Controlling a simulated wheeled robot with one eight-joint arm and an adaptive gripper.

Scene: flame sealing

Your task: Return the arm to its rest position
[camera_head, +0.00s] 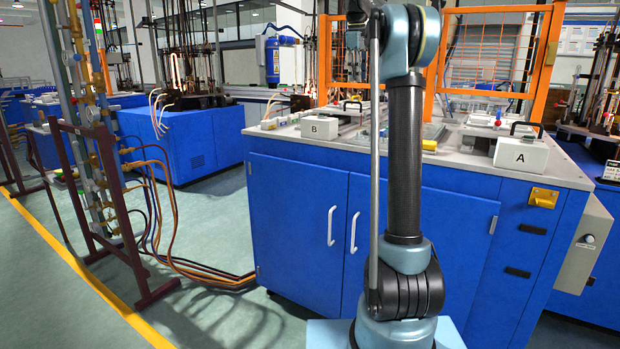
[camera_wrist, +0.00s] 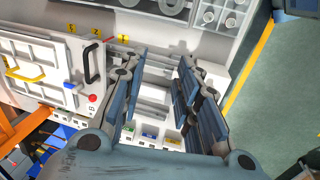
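My arm rises through the middle of the head view, in front of the blue workbench (camera_head: 300,205), and its upper end leaves the top of the picture. My gripper is out of sight there. In the wrist view my gripper (camera_wrist: 158,78) is open, with its two blue-grey fingers spread apart. Nothing is held between them. Beyond the fingers I see white equipment with slots and small coloured parts below it.
White box B (camera_head: 320,127) and white box A (camera_head: 521,155) stand on the bench. Orange guard frames (camera_head: 548,50) rise behind. A pipe rack with hoses (camera_head: 100,180) stands left. The wrist view shows a white panel with a black handle (camera_wrist: 92,62). Open floor lies left of the bench.

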